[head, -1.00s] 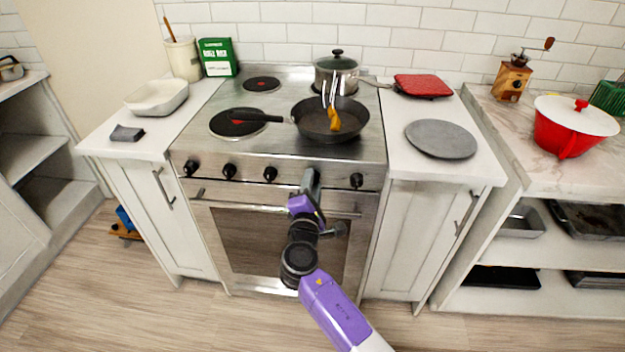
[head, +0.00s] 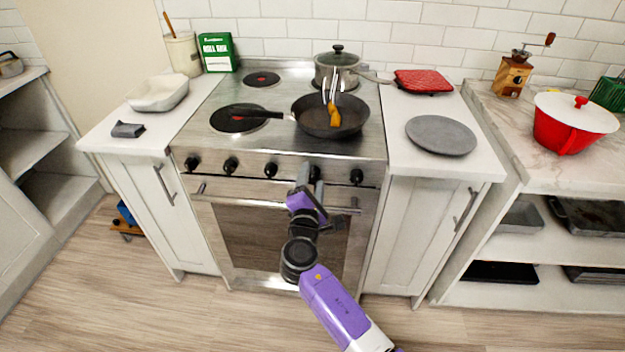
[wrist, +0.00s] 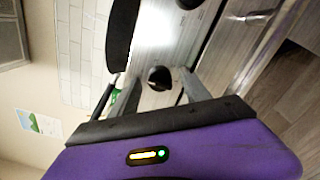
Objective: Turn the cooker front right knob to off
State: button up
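The cooker (head: 270,212) has a steel front panel with a row of black knobs. The rightmost knob (head: 356,177) stands clear to the right of my gripper. My gripper (head: 311,174) is at the panel, in front of the knob just left of that one (head: 315,172). In the wrist view, a black knob (wrist: 160,78) shows between the two spread fingers of my gripper (wrist: 155,85). The fingers look apart from it. I cannot read its pointer.
A black frying pan (head: 318,122) with utensils and a lidded pot (head: 337,72) stand on the hob. The oven handle (head: 250,203) runs below the knobs, close to my gripper. A grey plate (head: 440,135) lies on the right counter.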

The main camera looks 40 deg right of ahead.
jog(key=shift+a, duration=0.1)
jog(key=v, duration=0.7)
jog(key=shift+s+a, duration=0.25)
dwell(0.5)
